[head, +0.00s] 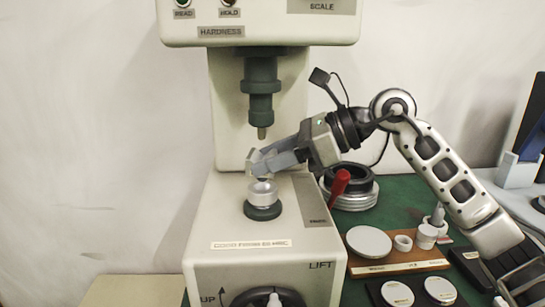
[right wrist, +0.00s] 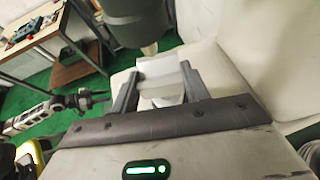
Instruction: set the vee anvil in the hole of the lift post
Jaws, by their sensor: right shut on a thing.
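My right gripper (head: 262,162) is shut on the vee anvil, a pale metal piece that shows between the fingers in the right wrist view (right wrist: 160,72). In the head view the fingers hide most of it. The lift post (head: 262,192), a silver cylinder on a dark round base, stands upright just below the gripper. The anvil is right above the post top; I cannot tell whether they touch. The post's hole is hidden. In the right wrist view a silver arm, seemingly my left one, ends in a small dark gripper (right wrist: 90,100), too small to read.
The hardness tester's dark plunger (head: 261,95) hangs close above the gripper. The tester's ledge around the post is clear.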

